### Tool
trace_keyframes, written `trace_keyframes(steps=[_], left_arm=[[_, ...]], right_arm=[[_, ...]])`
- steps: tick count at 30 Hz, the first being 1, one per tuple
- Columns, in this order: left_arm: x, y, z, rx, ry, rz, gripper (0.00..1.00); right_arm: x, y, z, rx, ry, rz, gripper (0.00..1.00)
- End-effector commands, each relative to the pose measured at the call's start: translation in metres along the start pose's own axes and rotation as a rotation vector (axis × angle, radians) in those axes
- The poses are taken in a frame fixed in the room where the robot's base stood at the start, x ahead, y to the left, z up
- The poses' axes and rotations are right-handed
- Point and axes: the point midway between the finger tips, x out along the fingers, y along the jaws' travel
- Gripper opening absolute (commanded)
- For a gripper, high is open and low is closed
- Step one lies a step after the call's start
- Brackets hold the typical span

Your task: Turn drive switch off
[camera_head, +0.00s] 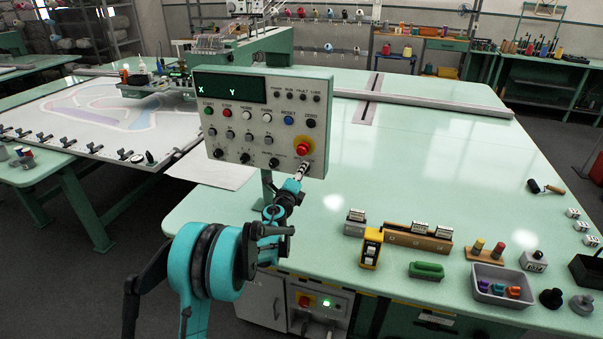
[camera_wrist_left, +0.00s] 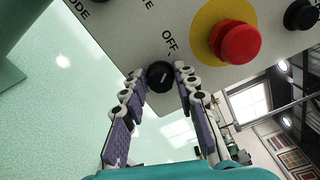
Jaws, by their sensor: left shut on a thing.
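The control panel (camera_head: 262,120) is a pale box with a green X/Y display, coloured buttons, a red stop button (camera_head: 303,147) and a lower row of black knobs. In the left wrist view, a round black knob (camera_wrist_left: 160,76) with a short pale mark sits beside the printed word OFF, near the red button on its yellow disc (camera_wrist_left: 238,42). My left gripper (camera_head: 302,169) is at the panel's lower right corner, its two padded fingers shut on this knob from both sides. In the head view the fingers hide the knob. My right gripper is out of view.
The panel stands on a post over the pale green table (camera_head: 400,150). A yellow device (camera_head: 371,248), a wooden block with counters (camera_head: 418,237) and a grey tray (camera_head: 502,285) stand at the front right. The table's middle is clear. A framed cloth (camera_head: 110,110) lies at left.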

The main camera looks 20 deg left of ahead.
Motion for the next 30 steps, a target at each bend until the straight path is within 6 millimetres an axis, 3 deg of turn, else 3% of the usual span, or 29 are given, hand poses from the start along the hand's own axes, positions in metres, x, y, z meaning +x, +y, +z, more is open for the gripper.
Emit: trace_keyframes(steps=[2, 3, 5, 17, 30], left_arm=[[0.000, 0.000, 0.000, -0.001, -0.001, 0.000, 0.00], [0.000, 0.000, 0.000, -0.001, -0.001, 0.000, 0.39], [0.000, 0.000, 0.000, -0.001, -0.001, 0.000, 0.49], [-0.009, 0.000, 0.000, 0.000, -0.001, 0.000, 0.49], [-0.097, 0.000, 0.001, 0.000, -0.001, 0.001, 0.49]], right_arm=[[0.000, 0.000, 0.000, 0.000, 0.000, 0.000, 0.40], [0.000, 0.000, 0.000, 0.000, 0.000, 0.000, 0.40], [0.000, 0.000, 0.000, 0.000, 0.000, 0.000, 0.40], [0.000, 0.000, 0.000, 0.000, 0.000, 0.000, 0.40], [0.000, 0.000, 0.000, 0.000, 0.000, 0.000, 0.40]])
